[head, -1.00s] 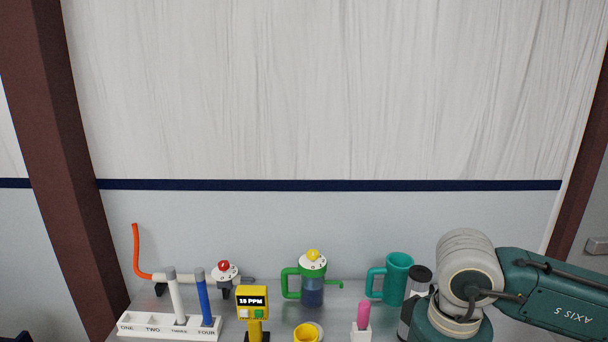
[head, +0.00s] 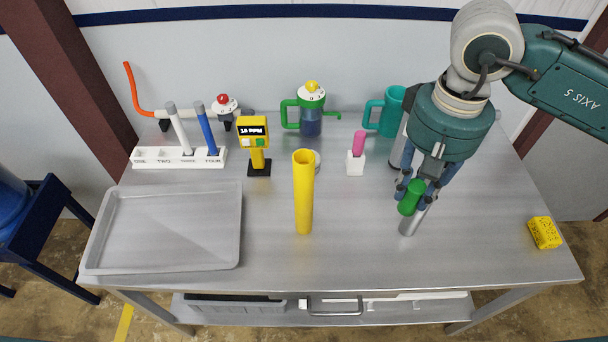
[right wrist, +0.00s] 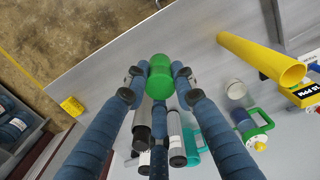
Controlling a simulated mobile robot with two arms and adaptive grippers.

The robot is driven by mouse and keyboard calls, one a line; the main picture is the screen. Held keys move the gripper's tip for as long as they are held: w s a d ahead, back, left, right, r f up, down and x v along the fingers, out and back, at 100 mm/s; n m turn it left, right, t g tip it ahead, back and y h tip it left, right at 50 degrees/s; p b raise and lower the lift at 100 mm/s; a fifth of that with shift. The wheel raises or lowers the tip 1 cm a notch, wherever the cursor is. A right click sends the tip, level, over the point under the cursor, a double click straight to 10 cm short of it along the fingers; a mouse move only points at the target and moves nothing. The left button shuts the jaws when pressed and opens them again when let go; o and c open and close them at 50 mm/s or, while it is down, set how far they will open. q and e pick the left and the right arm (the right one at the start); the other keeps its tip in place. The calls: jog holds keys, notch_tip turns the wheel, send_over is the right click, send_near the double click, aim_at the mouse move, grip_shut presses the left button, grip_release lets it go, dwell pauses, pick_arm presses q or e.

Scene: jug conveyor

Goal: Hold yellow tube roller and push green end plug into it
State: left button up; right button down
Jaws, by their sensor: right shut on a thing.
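The yellow tube roller (head: 304,198) stands upright near the middle of the steel table, its open end up. In the right wrist view the yellow tube (right wrist: 258,57) shows at the upper right. My right gripper (head: 416,193) is to the right of the tube and apart from it. It is shut on the green end plug (head: 410,199), which also shows between the fingers in the right wrist view (right wrist: 160,78). My left gripper is not in view.
An empty grey tray (head: 92,259) lies at the left. A white numbered rack (head: 145,158), a yellow meter (head: 253,128), a green-handled jug (head: 311,122), a teal mug (head: 391,118) and a pink stick in a white holder (head: 355,164) stand behind. A yellow block (head: 545,232) lies far right.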

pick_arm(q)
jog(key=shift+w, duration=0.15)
pick_arm(e)
jog(key=shift+w+a+r, duration=0.15)
jog(key=shift+w+a, duration=0.05)
jog(key=shift+a, duration=0.05)
jog(key=w+a+r+m, duration=0.2)
jog(key=w+a+r, duration=0.2)
jog(key=a, duration=0.5)
jog(key=w+a+r+m, duration=0.3)
jog(key=w+a+r, duration=0.1)
jog(key=w+a, duration=0.3)
jog(key=a, duration=0.2)
jog(key=shift+w+a, duration=0.25)
jog(key=shift+a, duration=0.05)
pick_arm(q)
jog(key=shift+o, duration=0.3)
